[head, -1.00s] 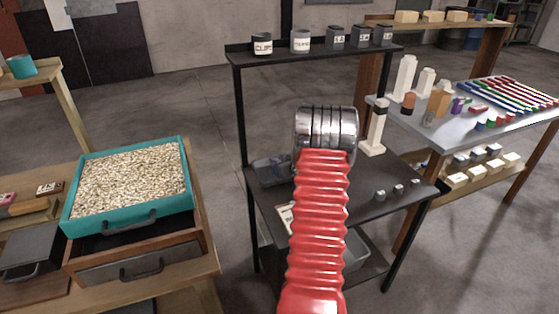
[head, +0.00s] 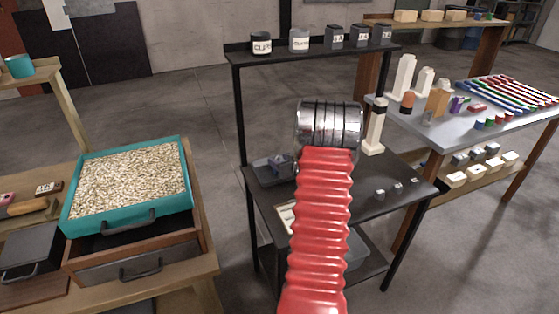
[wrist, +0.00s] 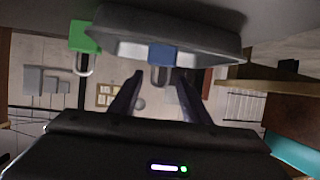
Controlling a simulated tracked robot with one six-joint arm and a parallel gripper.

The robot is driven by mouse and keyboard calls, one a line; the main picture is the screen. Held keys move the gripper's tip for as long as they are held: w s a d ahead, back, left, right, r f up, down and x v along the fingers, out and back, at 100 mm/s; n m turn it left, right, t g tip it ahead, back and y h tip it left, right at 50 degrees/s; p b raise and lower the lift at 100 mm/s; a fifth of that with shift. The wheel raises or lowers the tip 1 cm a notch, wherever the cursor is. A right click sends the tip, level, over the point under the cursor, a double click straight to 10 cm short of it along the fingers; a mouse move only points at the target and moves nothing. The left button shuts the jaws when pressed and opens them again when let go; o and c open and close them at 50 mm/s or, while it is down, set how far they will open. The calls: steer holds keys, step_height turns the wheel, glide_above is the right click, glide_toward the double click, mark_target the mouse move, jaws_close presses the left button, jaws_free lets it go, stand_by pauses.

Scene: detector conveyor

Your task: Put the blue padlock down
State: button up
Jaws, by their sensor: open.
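The blue padlock (wrist: 162,55) is in the upper middle of the wrist view, against the grey tray (wrist: 205,48), with its shackle toward my gripper. My gripper (wrist: 160,76) is open, with one finger on either side of the shackle and visible gaps. I cannot tell whether the padlock rests fully on the tray floor. A green padlock (wrist: 85,36) is beside the tray in the wrist view. In the head view the tray (head: 258,178) sits on the black bench, with a small bluish shape in it; my arm hides the gripper there.
The black bench (head: 345,205) carries several small grey pieces at right and a white-based post (head: 374,135). Labelled cups (head: 299,40) stand on the shelf above. A teal tray of pellets (head: 130,180) is at left. A crowded grey table (head: 450,130) is at right.

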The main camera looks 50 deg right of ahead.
steer(key=v, duration=1)
stand_by(0.6)
steer(key=w+a+r+g+h, duration=0.1)
steer(key=w+a+r+g, duration=0.1)
steer(key=w+a+r, duration=0.55)
steer(key=s+a+r+n+g, duration=0.1)
steer(key=a+r, duration=0.3)
steer(key=a, duration=0.4)
steer(key=a+r, duration=0.5)
steer(key=a, duration=0.3)
steer(key=s+a+n+g+y, duration=0.1)
steer(key=s+a+y, duration=0.1)
steer(key=s+a, duration=0.4)
steer(key=s+a+n+g+y, duration=0.1)
steer(key=s+a, duration=0.5)
steer(key=a, duration=0.8)
steer(key=s+a+n+g+y, duration=0.1)
steer(key=s+a+y, duration=0.2)
steer(key=s+a, duration=0.3)
steer(key=a, duration=0.4)
steer(key=shift+s+a+n+g, duration=0.3)
steer(key=shift+a+n, duration=0.05)
steer(key=shift+n, duration=0.05)
